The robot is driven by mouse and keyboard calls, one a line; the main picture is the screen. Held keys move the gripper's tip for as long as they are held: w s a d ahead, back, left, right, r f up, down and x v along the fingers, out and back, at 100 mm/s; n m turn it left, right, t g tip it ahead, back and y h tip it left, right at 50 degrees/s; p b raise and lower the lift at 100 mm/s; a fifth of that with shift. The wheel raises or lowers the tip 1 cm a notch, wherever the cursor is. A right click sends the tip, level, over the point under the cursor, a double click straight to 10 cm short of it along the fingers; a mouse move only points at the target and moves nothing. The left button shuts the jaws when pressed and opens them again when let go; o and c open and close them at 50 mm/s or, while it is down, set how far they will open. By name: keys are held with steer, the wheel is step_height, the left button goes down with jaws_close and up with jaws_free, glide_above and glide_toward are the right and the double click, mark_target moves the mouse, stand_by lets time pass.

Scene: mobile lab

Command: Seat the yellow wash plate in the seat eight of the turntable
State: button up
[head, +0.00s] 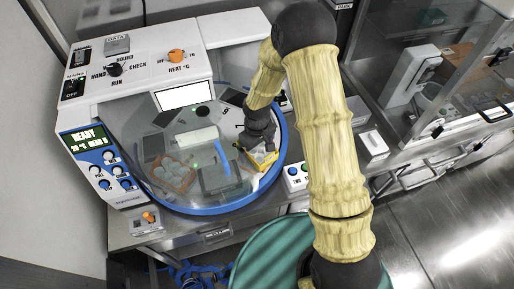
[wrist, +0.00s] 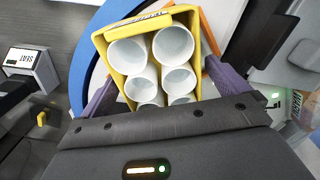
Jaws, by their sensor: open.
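The yellow wash plate (head: 264,158), holding several white cups, is at the right side of the round turntable (head: 215,203) in the head view. In the wrist view the yellow wash plate (wrist: 122,86) stands between my fingers, with an orange edge showing beside it. My gripper (head: 258,146) is over the plate; in the wrist view my gripper (wrist: 160,82) is open, one finger along each side of the plate. I cannot tell if the fingers touch it, if it sits fully down, or which seat number this is.
The turntable carries a brown-rimmed tray with round items (head: 170,174) and a dark block (head: 220,176). The control panel (head: 90,140) stands at left, reading READY. A button box (head: 296,178) is right of the turntable. A glass cabinet (head: 425,75) stands at right.

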steer(key=shift+c, duration=0.2)
stand_by(0.3)
steer(key=c, duration=1.1)
step_height(320, 180, up, 10)
steer(key=shift+b, duration=0.95)
steer(key=shift+r, duration=0.1)
step_height(320, 180, up, 7)
steer(key=p, duration=0.3)
steer(key=shift+p, duration=0.3)
